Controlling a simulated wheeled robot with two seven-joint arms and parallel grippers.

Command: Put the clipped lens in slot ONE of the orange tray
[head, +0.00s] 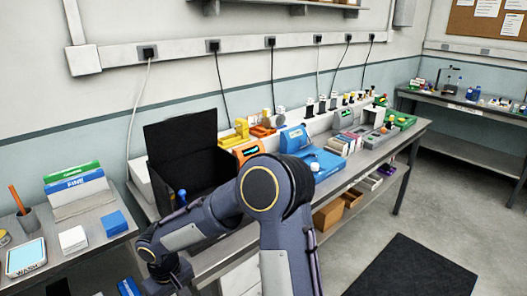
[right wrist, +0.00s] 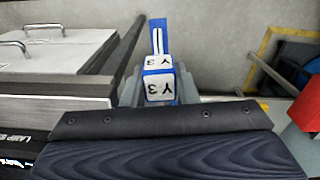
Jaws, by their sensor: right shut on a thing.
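My right gripper (right wrist: 158,92) is shut on a blue and white block marked Y3 (right wrist: 158,77) in the right wrist view. A blue strip with a white line extends from its far end. I cannot tell whether this piece is the clipped lens; no lens surface shows. In the head view my right arm bends down to the lower left, and its fingertips are not clear. A small orange piece (head: 262,131) sits on the bench behind an orange-fronted device (head: 247,150); I cannot tell whether either is the orange tray, and no slot ONE is readable. My left gripper is not in view.
A dark mat (head: 412,272) lies on the floor. In the right wrist view, a handled drawer unit (right wrist: 60,75) is close left.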

